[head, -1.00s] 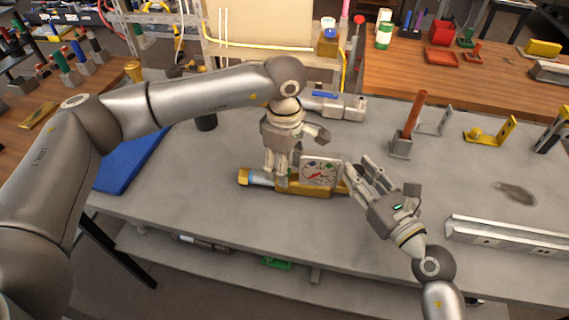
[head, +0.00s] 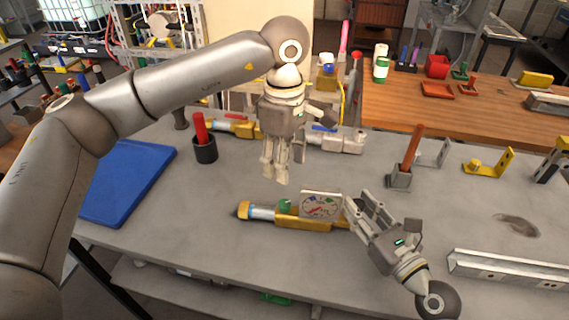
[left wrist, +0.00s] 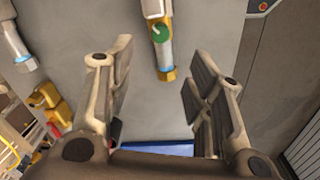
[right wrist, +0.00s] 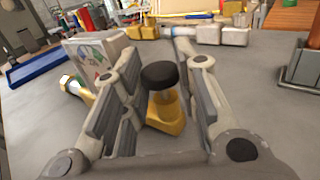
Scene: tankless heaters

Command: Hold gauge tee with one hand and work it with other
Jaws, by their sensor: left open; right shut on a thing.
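The gauge tee (head: 300,222) is a brass body with a square white gauge (head: 320,205), a green knob (head: 285,205) and a pale blue and brass left end. It lies at the middle of the grey bench. My right gripper (head: 358,204) is shut on its right end. In the right wrist view a black cap (right wrist: 159,75) on a brass part (right wrist: 166,114) shows between the fingers. My left gripper (head: 275,175) is open and empty, above and behind the tee. In the left wrist view the tee's green knob (left wrist: 161,34) lies beyond the open fingers.
A second brass and grey fitting (head: 340,139) lies behind my left gripper. A red-handled tool stands in a black cup (head: 204,150), near a blue mat (head: 130,180). A grey block with a red-brown rod (head: 399,178) stands right. A metal channel (head: 510,268) lies front right.

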